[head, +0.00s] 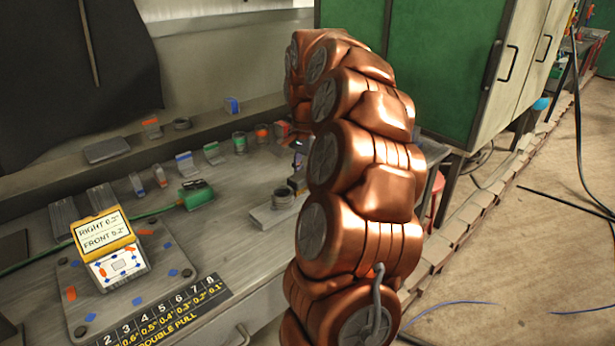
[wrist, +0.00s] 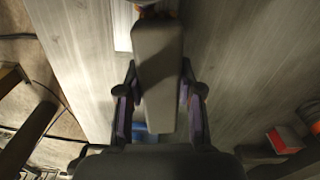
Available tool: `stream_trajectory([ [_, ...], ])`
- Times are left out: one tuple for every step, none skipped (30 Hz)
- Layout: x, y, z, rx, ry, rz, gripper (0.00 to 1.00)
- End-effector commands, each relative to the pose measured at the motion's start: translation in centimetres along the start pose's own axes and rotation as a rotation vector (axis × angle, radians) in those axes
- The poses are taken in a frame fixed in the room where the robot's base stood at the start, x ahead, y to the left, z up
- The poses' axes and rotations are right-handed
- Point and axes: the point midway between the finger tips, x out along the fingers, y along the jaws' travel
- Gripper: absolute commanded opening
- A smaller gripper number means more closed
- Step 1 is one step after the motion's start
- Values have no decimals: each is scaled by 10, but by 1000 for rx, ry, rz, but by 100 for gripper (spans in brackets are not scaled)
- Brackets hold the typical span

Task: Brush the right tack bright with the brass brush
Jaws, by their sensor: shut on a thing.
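My gripper (wrist: 158,78) is shut on a long grey block-like handle, which I take to be the brass brush (wrist: 157,55). Its far end runs to the top edge of the wrist view, where a small orange-brown part shows. In the head view my copper arm hides most of the gripper and the brush. A pale flat plate (head: 270,214) with a dark ring-like part (head: 283,198) lies on the bench just left of my arm. I cannot make out the right tack or whether the brush touches anything.
A yellow-topped sign box (head: 103,236) stands on a grey base plate (head: 75,280) at left. A green tool (head: 196,194) lies on the bench, with several small blocks and cups behind. A green cabinet (head: 440,60) stands at back right.

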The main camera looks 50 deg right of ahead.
Motion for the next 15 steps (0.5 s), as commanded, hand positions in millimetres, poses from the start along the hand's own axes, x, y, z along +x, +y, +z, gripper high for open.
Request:
stream_trajectory([
  [1, 2, 0, 1, 1, -1, 0],
  [0, 3, 0, 1, 1, -1, 0],
  [0, 5, 0, 1, 1, -2, 0],
  [0, 6, 0, 1, 1, -2, 0],
  [0, 7, 1, 1, 1, -2, 0],
  [-1, 9, 1, 2, 1, -2, 0],
  [-1, 10, 1, 2, 1, -2, 0],
  [-2, 10, 1, 2, 1, -2, 0],
  [-2, 10, 1, 2, 1, -2, 0],
  [-2, 10, 1, 1, 1, -1, 0],
  [-2, 10, 1, 1, 1, -1, 0],
  [-3, 10, 1, 1, 1, -1, 0],
  [-2, 10, 1, 1, 1, -1, 0],
  [-2, 10, 1, 1, 1, -1, 0],
  [-3, 10, 1, 1, 2, -1, 0],
])
